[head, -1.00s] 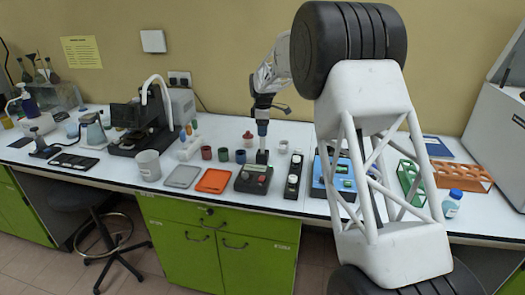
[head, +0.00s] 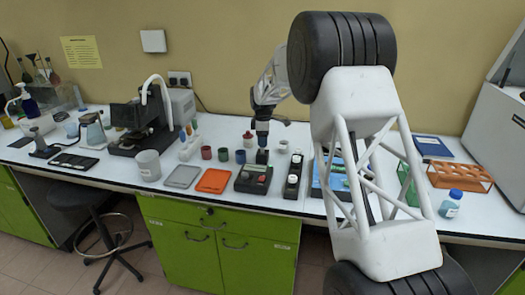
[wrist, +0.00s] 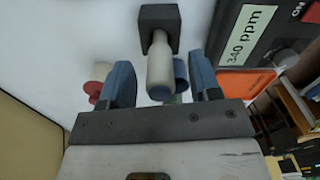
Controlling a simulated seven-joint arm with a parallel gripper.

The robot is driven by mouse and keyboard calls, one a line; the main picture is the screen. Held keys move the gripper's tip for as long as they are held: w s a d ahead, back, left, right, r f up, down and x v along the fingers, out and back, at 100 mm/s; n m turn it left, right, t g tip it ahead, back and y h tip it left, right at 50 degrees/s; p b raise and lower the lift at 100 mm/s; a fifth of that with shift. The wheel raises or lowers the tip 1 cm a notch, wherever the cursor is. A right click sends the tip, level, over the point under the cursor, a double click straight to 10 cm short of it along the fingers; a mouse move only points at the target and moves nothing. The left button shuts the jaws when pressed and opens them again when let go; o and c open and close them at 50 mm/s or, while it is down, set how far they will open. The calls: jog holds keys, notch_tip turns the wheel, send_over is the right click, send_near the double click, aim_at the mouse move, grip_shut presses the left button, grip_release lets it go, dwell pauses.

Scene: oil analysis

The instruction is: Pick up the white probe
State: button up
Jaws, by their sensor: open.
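The white probe (wrist: 159,66) stands in a dark square block (wrist: 158,24), its blue end toward the camera in the wrist view. My gripper (wrist: 161,76) is open, with one blue finger on each side of the probe and a gap visible on both sides. Nothing is gripped. In the head view my gripper (head: 262,137) is right above the dark block (head: 262,157) and hides most of the probe.
Small red (head: 207,153) and blue (head: 240,156) cups stand close by on the left.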

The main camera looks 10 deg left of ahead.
jog(key=shift+f, duration=1.3)
jog(key=c, duration=1)
jog(key=shift+r, duration=0.15)
jog(key=shift+r, duration=4.9)
jog(key=shift+w, duration=0.1)
jog(key=w+d+f, duration=0.1)
jog(key=w+d, duration=0.6)
jog(key=w, duration=0.2)
jog(key=shift+w+d+f, duration=0.2)
jog(key=shift+w+d, duration=0.05)
jog(key=shift+d, duration=0.15)
